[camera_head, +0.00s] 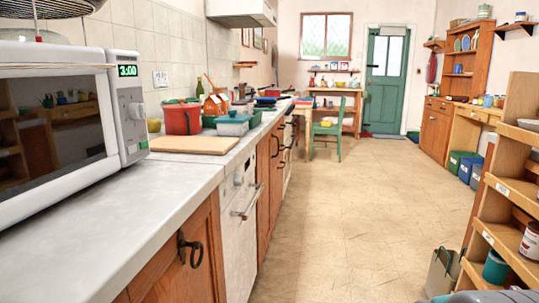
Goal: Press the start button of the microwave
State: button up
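The white microwave (30,205) stands on the countertop at the left edge, and part of it is cut off by the frame. Its dark glass door (60,150) faces right and looks closed. The control panel (128,95) is seen at a slant on its right side. A lit green display (128,71) at the top reads 3:00. A round knob (136,111) sits below it. Small light controls show lower on the panel, but I cannot tell which is the start button. My gripper is not in view.
The grey countertop (130,215) is bare in front of the microwave. A wooden board (193,145) and a red pot (183,118) stand beyond it. Wooden shelves (515,185) stand at the right. The floor (340,220) between is clear. A green chair (327,135) is further back.

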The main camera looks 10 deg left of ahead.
aim_at(144, 144)
jog(key=j+u, duration=0.1)
jog(key=u, duration=0.35)
jog(key=i+u, duration=0.1)
jog(key=u, duration=0.3)
jog(key=i+j+u, duration=0.1)
jog(key=u, duration=0.35)
